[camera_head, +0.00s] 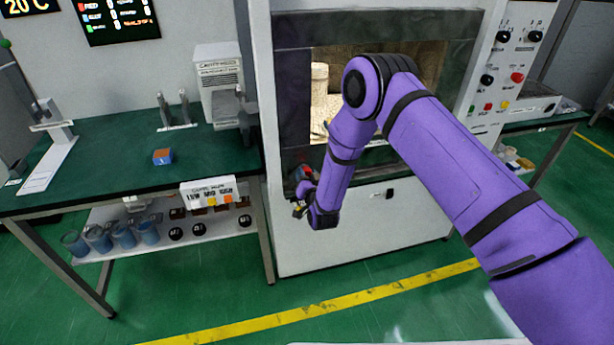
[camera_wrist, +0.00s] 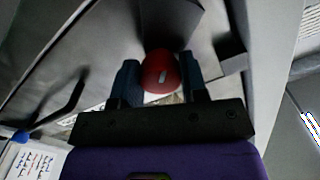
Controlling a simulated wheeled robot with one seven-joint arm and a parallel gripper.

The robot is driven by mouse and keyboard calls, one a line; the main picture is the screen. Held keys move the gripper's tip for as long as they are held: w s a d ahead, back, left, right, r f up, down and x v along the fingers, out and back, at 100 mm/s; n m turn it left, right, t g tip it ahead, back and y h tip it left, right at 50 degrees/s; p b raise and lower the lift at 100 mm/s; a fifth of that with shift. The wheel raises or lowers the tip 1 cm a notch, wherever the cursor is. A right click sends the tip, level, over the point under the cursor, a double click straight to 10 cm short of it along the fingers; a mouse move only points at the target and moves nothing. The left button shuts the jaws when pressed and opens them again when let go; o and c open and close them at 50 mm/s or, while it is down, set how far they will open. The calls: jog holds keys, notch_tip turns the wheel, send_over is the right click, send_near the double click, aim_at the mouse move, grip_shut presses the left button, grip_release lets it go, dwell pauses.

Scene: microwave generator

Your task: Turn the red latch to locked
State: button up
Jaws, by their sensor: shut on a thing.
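The red latch (camera_wrist: 161,72) shows in the wrist view as a rounded red knob with a short pale mark on its face. My gripper (camera_wrist: 161,84) is shut on it, with one blue-grey finger on each side of the knob. In the head view my gripper (camera_head: 300,196) is at the lower left of the microwave generator's front (camera_head: 290,95). A bit of red shows there beside the fingers, and my wrist hides most of the latch. I cannot tell from these views whether the latch is locked.
My purple arm crosses in front of the lit chamber window (camera_head: 342,62). A green-topped bench (camera_head: 100,150) stands close on the left, with a blue and orange block (camera_head: 163,156) on it. A control panel (camera_head: 503,70) is at the right. The floor in front (camera_head: 350,320) is clear.

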jog(key=m, duration=0.4)
jog(key=shift+m, duration=0.3)
jog(key=m, duration=0.3)
jog(key=shift+m, duration=0.4)
jog(key=m, duration=0.3)
jog(key=shift+m, duration=2)
jog(key=o, duration=0.9)
jog(key=shift+o, duration=0.2)
jog(key=v, duration=1.1)
